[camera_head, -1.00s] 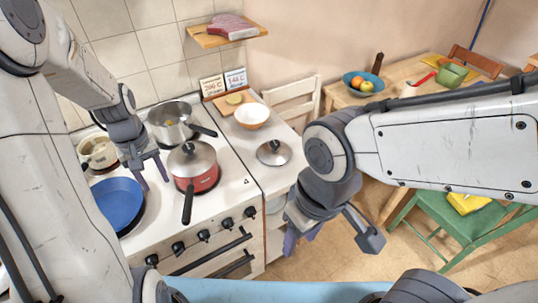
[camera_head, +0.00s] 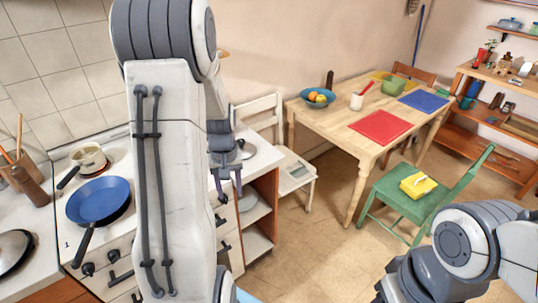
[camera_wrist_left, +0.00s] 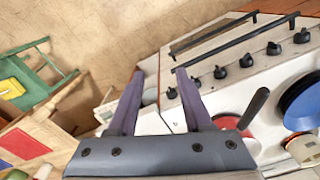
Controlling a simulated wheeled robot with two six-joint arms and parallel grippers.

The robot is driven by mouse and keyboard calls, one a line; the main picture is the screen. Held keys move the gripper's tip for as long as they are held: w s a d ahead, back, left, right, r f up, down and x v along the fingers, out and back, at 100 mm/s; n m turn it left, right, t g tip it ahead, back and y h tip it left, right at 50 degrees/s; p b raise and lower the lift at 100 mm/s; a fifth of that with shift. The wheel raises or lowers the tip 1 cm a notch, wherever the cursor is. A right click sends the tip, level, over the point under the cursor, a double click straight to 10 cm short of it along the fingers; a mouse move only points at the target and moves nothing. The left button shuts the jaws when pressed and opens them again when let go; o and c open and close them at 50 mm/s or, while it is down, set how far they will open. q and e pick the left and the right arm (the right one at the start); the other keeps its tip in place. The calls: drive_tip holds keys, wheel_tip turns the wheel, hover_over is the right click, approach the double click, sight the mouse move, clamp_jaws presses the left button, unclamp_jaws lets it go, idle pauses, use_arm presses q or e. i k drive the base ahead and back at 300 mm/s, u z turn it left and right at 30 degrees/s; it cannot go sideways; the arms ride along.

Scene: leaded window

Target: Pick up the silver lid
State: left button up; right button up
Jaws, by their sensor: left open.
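The silver lid (camera_head: 248,152) lies on the white counter right of the stove, partly hidden behind my left gripper in the head view. My left gripper (camera_head: 229,190) points down over the counter's front edge, close to the lid but apart from it. In the wrist view, its two fingers (camera_wrist_left: 158,76) are spread with nothing between them. I cannot make out the lid there. My right wrist (camera_head: 405,280) is at the lower right; its fingers are cut off by the frame.
A blue pan (camera_head: 98,202) and a cream pot (camera_head: 88,157) stand on the stove. A red pot (camera_wrist_left: 236,125) shows in the wrist view. A wooden table (camera_head: 335,122) and a green chair (camera_head: 405,205) stand right. Open floor (camera_head: 300,235) lies between.

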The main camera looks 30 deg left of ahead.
sight(247, 149)
drive_tip(key=z, duration=0.55)
drive_tip(key=i, duration=1.45)
drive_tip(key=u, duration=1)
drive_tip(key=i, duration=0.7)
drive_tip(key=u, duration=0.75)
